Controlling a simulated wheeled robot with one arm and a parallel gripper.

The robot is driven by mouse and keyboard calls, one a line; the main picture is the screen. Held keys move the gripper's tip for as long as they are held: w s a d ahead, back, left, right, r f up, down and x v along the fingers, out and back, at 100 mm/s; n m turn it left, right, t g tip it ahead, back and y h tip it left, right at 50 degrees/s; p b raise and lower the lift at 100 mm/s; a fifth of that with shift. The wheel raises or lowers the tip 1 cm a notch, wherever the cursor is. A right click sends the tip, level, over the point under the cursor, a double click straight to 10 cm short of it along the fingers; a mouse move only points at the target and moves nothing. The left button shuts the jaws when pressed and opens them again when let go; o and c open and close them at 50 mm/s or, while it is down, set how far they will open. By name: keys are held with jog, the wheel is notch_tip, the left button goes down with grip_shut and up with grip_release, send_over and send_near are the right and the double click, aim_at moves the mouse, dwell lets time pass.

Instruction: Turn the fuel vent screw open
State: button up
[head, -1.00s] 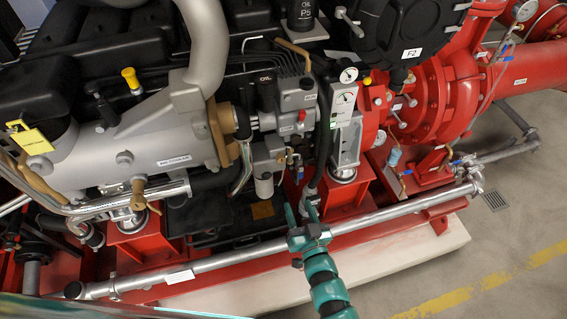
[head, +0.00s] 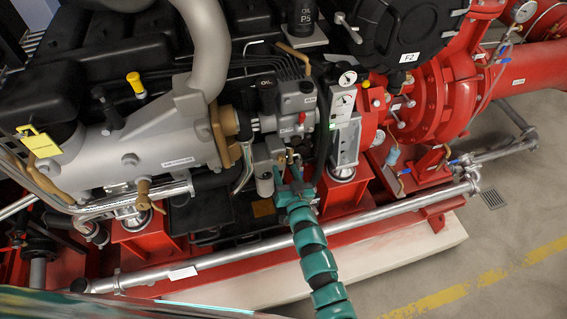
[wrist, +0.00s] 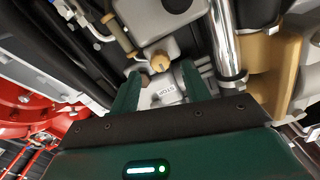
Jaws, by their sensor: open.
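My gripper (head: 291,172) is at the engine's near side, in front of the grey fuel unit (head: 300,105) and beside a pale filter bowl (head: 264,184). In the wrist view my gripper (wrist: 160,72) has two green fingers spread apart with nothing held. A brass round knob (wrist: 160,60) shows between and just beyond the fingertips, on a grey housing; it may be the fuel vent screw, but no label names it. In the head view my gripper hides most of this spot.
A silver pipe (wrist: 228,45) and a brass block (wrist: 268,60) stand close on the right in the wrist view. A long grey pipe (head: 380,218) runs along the red frame under my arm. A white gauge panel (head: 342,105) stands right of my gripper. The floor is clear.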

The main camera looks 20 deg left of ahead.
aim_at(282, 161)
jog(key=shift+x, duration=1)
jog(key=shift+w+a, duration=0.3)
jog(key=shift+w, duration=0.1)
jog(key=c, duration=1)
